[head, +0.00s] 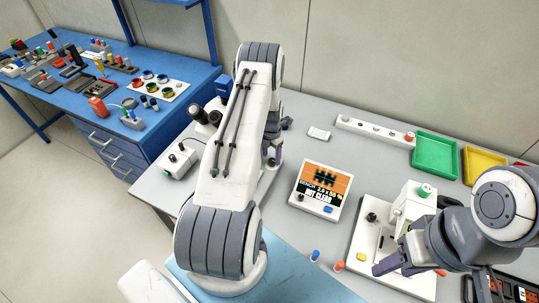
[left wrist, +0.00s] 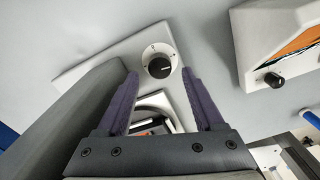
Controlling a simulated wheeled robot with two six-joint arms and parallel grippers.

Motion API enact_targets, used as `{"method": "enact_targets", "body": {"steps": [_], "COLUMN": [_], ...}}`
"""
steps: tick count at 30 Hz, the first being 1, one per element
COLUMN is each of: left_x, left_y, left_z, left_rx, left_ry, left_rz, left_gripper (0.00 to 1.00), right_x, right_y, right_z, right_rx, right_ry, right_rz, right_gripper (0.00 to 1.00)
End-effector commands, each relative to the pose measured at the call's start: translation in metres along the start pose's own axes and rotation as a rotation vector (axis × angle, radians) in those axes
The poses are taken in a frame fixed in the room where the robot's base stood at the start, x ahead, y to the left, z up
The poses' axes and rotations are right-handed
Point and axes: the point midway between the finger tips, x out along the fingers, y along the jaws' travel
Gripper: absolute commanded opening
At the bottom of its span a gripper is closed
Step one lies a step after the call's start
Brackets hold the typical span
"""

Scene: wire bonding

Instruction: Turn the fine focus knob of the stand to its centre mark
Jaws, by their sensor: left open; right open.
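The fine focus knob (left wrist: 159,67) is a small black knob on a round white dial with dark marks. It sits on the white base of the stand (left wrist: 92,66) in the left wrist view. My left gripper (left wrist: 160,75) is open, with its two purple fingers on either side of the knob and gaps visible between. Whether the fingertips are at the knob's height is unclear. The knob's pointer is too small to read surely. In the head view my left arm hides the knob and much of the stand, whose dark eyepieces (head: 197,112) show. My right gripper (head: 398,266) is open, over the white machine.
A display box (head: 321,190) stands right of the stand; its black knob (left wrist: 273,80) shows in the left wrist view. A small control box (head: 178,159) stands left. The white bonding machine (head: 366,240) is at right. Green (head: 436,153) and yellow (head: 482,164) trays lie behind it.

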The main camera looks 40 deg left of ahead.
Motion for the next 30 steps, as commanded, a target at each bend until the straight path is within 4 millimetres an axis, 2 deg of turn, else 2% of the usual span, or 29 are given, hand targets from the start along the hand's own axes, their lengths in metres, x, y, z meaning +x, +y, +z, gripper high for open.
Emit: {"method": "enact_targets", "body": {"steps": [7, 17, 18, 22, 23, 24, 25, 30], "left_x": [0.022, 0.025, 0.025, 0.025, 0.025, 0.025, 0.025, 0.024], "left_y": [-0.001, -0.001, -0.001, -0.001, -0.002, -0.002, 0.015, 0.005], "left_z": [0.001, 0.001, 0.001, 0.002, 0.002, 0.002, 0.0, 0.001], "left_rx": [0.002, 0.003, 0.004, 0.004, 0.004, 0.004, 0.0, 0.005], "left_ry": [0.0, -0.001, -0.001, -0.001, -0.001, -0.001, -0.003, -0.005], "left_rz": [0.0, 0.001, 0.0, 0.0, 0.0, 0.0, 0.002, 0.005], "left_gripper": [0.69, 0.69, 0.54, 0.04, 0.0, 0.0, 0.0, 0.0], "right_x": [-0.009, -0.009, -0.009, -0.009, -0.009, -0.009, -0.009, -0.008], "right_y": [-0.001, -0.001, -0.001, -0.001, -0.001, -0.001, -0.001, -0.001], "right_z": [-0.001, 0.0, 0.0, 0.0, 0.0, -0.001, 0.0, 0.0], "right_rx": [-0.001, -0.001, -0.001, -0.001, -0.001, -0.001, -0.002, -0.001], "right_ry": [0.0, 0.0, 0.0, 0.0, 0.0, 0.0, 0.0, 0.0], "right_rz": [0.0, 0.0, 0.0, 0.0, 0.0, 0.0, 0.0, 0.0], "right_gripper": [0.5, 0.5, 0.5, 0.5, 0.5, 0.5, 0.5, 0.5]}}
